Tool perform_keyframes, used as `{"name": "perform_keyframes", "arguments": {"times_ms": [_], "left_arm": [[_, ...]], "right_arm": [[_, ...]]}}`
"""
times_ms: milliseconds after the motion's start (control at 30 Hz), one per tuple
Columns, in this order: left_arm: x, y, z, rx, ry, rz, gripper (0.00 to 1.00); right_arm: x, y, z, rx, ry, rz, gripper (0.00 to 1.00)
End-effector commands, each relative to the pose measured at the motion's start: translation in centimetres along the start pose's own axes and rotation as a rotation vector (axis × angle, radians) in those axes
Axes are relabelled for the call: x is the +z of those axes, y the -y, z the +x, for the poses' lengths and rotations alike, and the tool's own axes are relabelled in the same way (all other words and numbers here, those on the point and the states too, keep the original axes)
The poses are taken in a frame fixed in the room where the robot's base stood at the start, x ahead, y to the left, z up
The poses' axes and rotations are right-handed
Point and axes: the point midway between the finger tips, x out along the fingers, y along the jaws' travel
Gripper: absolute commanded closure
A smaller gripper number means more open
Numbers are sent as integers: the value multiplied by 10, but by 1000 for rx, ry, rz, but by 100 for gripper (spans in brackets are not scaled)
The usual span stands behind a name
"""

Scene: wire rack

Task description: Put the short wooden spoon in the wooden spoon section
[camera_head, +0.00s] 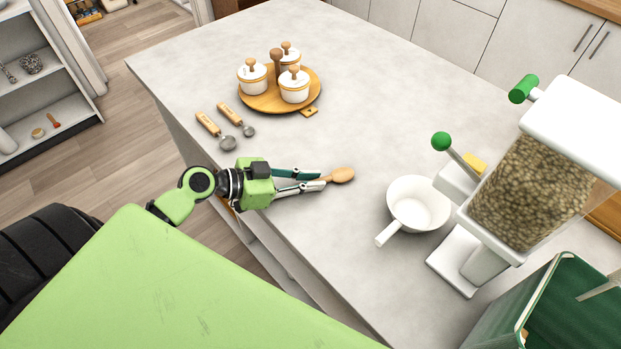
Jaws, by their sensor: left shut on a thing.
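The short wooden spoon (342,175) shows its light brown bowl end beyond the fingertips of my left gripper (318,179). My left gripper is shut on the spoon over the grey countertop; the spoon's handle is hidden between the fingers. I cannot tell whether the spoon touches the counter. No section marked for wooden spoons can be made out. My right gripper is not in view.
A round wooden tray (262,103) with lidded white jars stands at the back. A white handled bowl (419,203) and a grain dispenser (530,175) stand right. The counter's middle (370,120) is clear.

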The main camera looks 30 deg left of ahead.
Motion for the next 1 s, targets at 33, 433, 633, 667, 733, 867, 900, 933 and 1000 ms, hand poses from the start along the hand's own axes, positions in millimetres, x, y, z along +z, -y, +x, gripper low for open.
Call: {"name": "perform_keyframes", "arguments": {"times_ms": [33,433,633,667,733,867,900,933,1000], "left_arm": [[3,0,1,0,0,0,100],[2,0,0,0,0,0,70],[1,0,-6,-1,2,0,70],[2,0,-10,-1,2,0,70],[3,0,-21,-1,3,1,70],[4,0,-45,0,4,0,70],[4,0,-53,0,3,0,70],[3,0,-58,0,4,1,70],[3,0,-71,-1,2,-2,70]], "right_arm": [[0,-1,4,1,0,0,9],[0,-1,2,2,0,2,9],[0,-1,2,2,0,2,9],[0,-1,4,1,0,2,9],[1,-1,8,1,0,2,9],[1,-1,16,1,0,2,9],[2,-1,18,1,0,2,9],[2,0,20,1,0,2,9],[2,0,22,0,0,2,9]]}}
